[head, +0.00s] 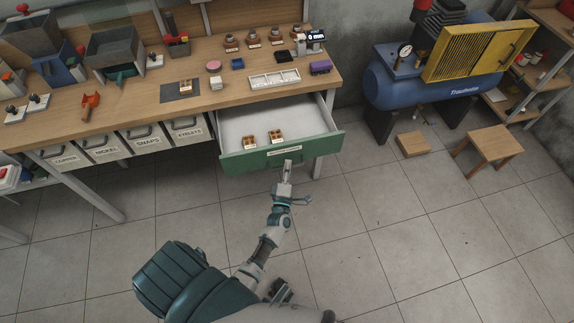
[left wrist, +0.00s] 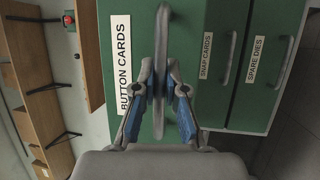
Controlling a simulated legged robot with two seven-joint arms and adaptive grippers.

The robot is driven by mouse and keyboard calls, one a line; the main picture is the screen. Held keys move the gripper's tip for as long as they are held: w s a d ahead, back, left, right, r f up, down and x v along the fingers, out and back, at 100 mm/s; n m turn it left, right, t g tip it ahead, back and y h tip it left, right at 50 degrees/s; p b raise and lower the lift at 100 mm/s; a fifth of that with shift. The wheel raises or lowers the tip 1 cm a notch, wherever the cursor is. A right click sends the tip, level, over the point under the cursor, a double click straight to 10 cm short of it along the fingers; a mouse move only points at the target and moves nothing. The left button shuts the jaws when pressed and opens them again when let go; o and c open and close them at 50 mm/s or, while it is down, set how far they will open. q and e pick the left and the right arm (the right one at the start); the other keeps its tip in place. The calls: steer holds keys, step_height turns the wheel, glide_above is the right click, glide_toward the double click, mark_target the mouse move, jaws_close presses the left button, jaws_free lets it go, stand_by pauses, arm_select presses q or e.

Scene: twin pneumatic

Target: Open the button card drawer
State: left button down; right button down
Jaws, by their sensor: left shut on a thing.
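The button card drawer (head: 240,161) has a green front and stands pulled out from under the workbench, with its pale inside showing. Two small brown card blocks (head: 276,136) (head: 250,142) lie in it. In the left wrist view its green front (left wrist: 185,30) carries the label BUTTON CARDS (left wrist: 121,65) and a grey bar handle (left wrist: 163,25). My left gripper (left wrist: 160,88) is shut on this handle; in the head view it (head: 288,168) is at the middle of the drawer front. My right gripper is not clearly seen in either view.
The workbench (head: 215,115) above holds trays and small parts. Labelled bins (head: 105,149) hang under it at left. In the left wrist view the SNAP CARDS (left wrist: 205,55) and SPARE DIES (left wrist: 256,58) drawers are shut. A stool (head: 490,144) and compressor (head: 430,90) stand right. Open floor lies in front.

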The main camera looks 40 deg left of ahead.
arm_select(q)
steer(key=shift+f, duration=0.2)
steer(key=c, duration=1.2)
jaws_free()
steer(key=shift+w, duration=0.1)
steer(key=shift+a, duration=0.1)
steer(key=v, duration=1.2)
